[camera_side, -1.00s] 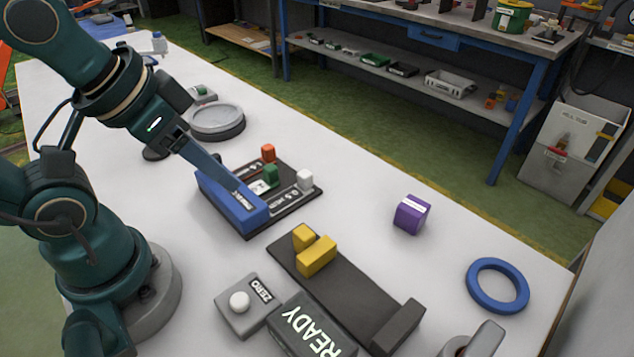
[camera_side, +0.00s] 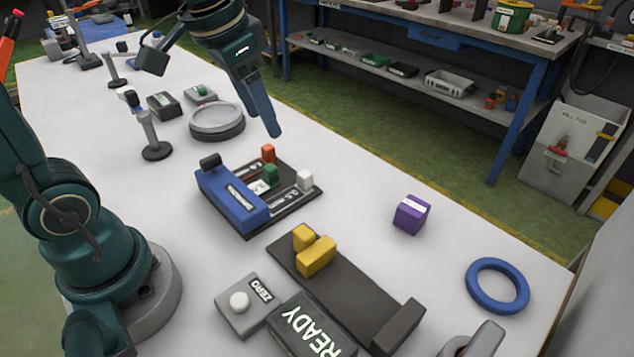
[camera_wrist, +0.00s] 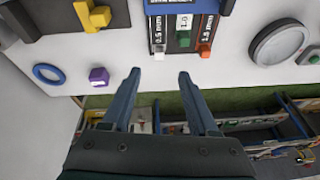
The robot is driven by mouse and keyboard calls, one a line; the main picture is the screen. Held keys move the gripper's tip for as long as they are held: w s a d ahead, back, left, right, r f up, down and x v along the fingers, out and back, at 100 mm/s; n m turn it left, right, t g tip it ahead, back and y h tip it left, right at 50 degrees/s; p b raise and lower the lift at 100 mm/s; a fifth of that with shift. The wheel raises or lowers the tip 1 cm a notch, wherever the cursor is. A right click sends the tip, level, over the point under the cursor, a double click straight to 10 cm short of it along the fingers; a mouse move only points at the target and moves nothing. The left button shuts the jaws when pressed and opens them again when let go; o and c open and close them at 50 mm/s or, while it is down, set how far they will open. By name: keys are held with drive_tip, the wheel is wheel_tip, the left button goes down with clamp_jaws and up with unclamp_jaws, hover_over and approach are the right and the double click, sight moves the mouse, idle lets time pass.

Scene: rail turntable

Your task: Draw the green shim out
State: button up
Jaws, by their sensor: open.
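The green shim (camera_side: 271,174) sits in the middle slot of a dark shim holder (camera_side: 298,204), between an orange-red shim (camera_side: 268,152) and a white shim (camera_side: 305,179). A blue block (camera_side: 233,201) covers the holder's left side. In the wrist view the green shim (camera_wrist: 185,40) is at the top, by a "1.0" label. My gripper (camera_side: 275,133) is up and behind the holder, apart from it. In the wrist view its two fingers (camera_wrist: 159,75) are spread with nothing between them.
A round grey turntable (camera_side: 217,121) stands behind the holder. A dark rail with yellow blocks (camera_side: 316,256), a ZERO button box (camera_side: 246,305) and a READY display (camera_side: 312,330) are in front. A purple cube (camera_side: 411,214) and blue ring (camera_side: 497,285) lie right, with clear table between.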

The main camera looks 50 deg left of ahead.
drive_tip(key=w+a+f+g, duration=0.2)
drive_tip(key=w+a+f, duration=0.2)
drive_tip(key=f, duration=0.1)
drive_tip(key=n+g, duration=0.1)
drive_tip(key=g, duration=0.1)
hover_over(270, 166)
drive_tip(key=shift+h, duration=0.3)
wheel_tip(270, 166, down, 5)
drive_tip(key=shift+d, duration=0.15)
drive_tip(key=shift+f, duration=2.55)
clamp_jaws()
drive_tip(key=shift+t, duration=0.3)
